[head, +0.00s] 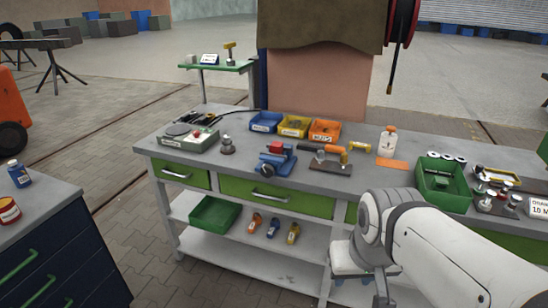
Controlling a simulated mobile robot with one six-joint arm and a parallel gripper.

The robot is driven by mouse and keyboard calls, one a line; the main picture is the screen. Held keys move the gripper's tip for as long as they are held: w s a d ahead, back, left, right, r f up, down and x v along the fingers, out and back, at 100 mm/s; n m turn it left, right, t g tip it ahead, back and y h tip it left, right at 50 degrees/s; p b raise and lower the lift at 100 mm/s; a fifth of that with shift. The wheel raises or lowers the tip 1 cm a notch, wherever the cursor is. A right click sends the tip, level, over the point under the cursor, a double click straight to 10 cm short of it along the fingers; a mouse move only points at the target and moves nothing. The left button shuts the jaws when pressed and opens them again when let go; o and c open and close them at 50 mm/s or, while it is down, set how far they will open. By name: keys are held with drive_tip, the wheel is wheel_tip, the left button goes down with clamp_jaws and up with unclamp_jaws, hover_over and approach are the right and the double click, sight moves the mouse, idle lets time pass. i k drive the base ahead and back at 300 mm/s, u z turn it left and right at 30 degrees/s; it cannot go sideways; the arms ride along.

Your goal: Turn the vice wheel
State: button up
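A small blue vice with red on its top (277,158) stands on the grey workbench near its front edge, left of the picture's middle. Its round blue wheel end (268,169) faces the front edge; details of the wheel are too small to tell. My white arm comes in from the lower right and bends down in front of the bench. My gripper (381,289) seems to show only as a dark part at the bottom edge, right of and well below the vice, apart from it. Its fingers cannot be made out.
Right of the vice lies a dark board with an orange-handled tool (330,160). Blue, yellow and orange bins (325,131) stand behind. A metal weight (227,145) is to the left, a green crate (444,180) to the right. Drawers (275,197) are below the vice.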

sight(267, 171)
drive_tip(key=u, duration=0.05)
drive_tip(key=i, duration=1)
drive_tip(key=z, duration=0.05)
